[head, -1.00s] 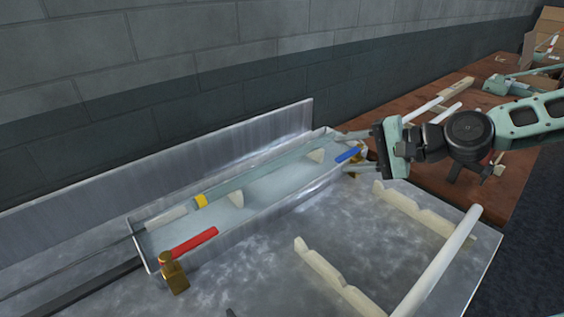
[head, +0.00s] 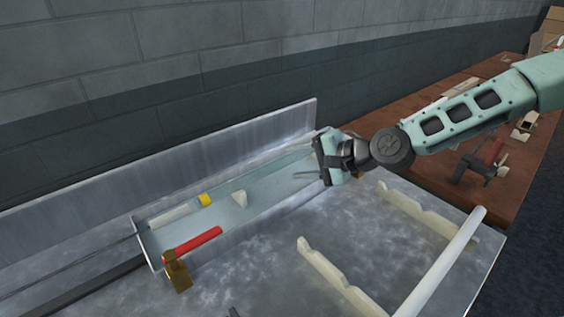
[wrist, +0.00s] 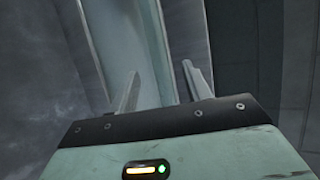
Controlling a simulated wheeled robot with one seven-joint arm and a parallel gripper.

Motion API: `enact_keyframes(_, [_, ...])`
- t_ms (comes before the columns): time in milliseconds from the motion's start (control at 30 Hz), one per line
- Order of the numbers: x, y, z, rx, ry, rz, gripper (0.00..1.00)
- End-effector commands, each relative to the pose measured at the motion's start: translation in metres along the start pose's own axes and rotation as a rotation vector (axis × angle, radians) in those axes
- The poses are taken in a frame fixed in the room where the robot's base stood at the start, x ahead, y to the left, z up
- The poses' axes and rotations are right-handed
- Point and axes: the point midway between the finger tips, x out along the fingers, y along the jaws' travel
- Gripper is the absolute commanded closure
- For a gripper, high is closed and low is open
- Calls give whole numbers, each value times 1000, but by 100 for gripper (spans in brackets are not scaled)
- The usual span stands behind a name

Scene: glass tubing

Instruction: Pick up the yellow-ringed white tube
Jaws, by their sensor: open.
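The yellow-ringed white tube lies lengthwise in the metal trough (head: 232,229) in the head view. Its white end (head: 172,217) is toward the lower left, with the yellow ring (head: 205,200) on its upper right. Past the ring, a pale grey-green length runs along the trough and is hard to tell from it. My gripper (head: 303,168) is open and empty over the trough's far right end, up and right of the ring. In the wrist view, my two fingers (wrist: 161,70) are apart above the pale trough floor. No ring shows there.
A red-handled valve (head: 195,243) with a brass body sits at the trough's near left side. A metal backboard (head: 200,148) rises behind the trough.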

Motion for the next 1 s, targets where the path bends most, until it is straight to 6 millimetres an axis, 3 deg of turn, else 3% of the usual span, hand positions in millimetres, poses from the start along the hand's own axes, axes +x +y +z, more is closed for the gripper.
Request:
enact_keyframes(267, [35, 0, 4, -2, -1, 0, 51])
enact_keyframes(567, [39, 1, 4, -1, 0, 0, 51])
enact_keyframes(733, [39, 1, 4, -1, 0, 0, 99])
enact_keyframes(1000, [38, 1, 4, -1, 0, 0, 100])
